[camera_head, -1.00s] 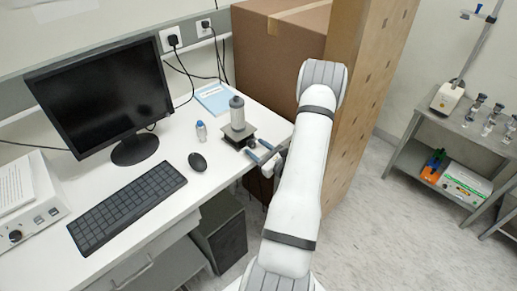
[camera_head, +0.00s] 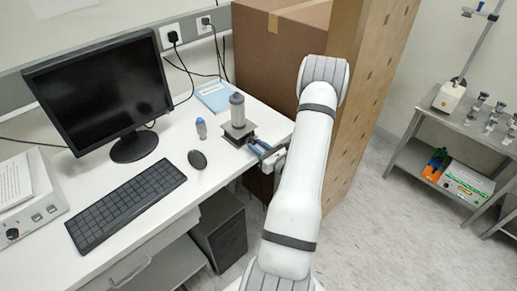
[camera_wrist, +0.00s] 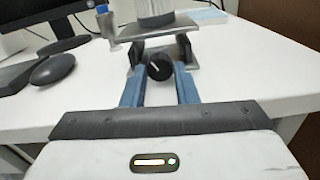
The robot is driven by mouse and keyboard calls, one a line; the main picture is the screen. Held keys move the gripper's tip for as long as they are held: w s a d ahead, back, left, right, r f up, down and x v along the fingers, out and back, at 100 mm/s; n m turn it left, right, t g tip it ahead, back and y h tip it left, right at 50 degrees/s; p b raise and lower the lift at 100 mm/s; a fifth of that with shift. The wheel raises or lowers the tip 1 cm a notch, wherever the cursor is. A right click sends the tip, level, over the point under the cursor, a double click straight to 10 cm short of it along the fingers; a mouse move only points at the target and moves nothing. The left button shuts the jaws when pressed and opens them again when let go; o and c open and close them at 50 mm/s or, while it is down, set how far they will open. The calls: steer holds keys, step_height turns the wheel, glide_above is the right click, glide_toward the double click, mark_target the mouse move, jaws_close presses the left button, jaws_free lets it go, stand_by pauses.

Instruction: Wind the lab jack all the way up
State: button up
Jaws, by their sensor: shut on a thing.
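The lab jack (camera_head: 240,133) stands near the right end of the white desk, with a grey cylindrical container (camera_head: 237,109) upright on its top plate. The jack also shows in the wrist view (camera_wrist: 150,53), its top plate low above its base. Its round black knob (camera_wrist: 159,67) with a white mark faces me. My gripper (camera_head: 258,147) reaches in from the desk's front edge. In the wrist view its two blue fingers (camera_wrist: 159,82) stand on either side of the knob, and it is shut on the knob. The finger contact is partly hidden.
A small blue-capped bottle (camera_head: 201,129) stands left of the jack, with a mouse (camera_head: 197,160) and keyboard (camera_head: 128,204) nearer. A monitor (camera_head: 100,97) stands at the left, a blue booklet (camera_head: 214,96) lies behind. Large cardboard boxes (camera_head: 277,62) stand behind the desk's right end.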

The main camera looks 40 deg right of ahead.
steer(key=shift+m, duration=0.8)
steer(key=o, duration=1)
steer(key=s+b, duration=0.2)
steer(key=s, duration=0.5)
steer(key=shift+s+d+b, duration=0.3)
steer(key=shift+s, duration=0.1)
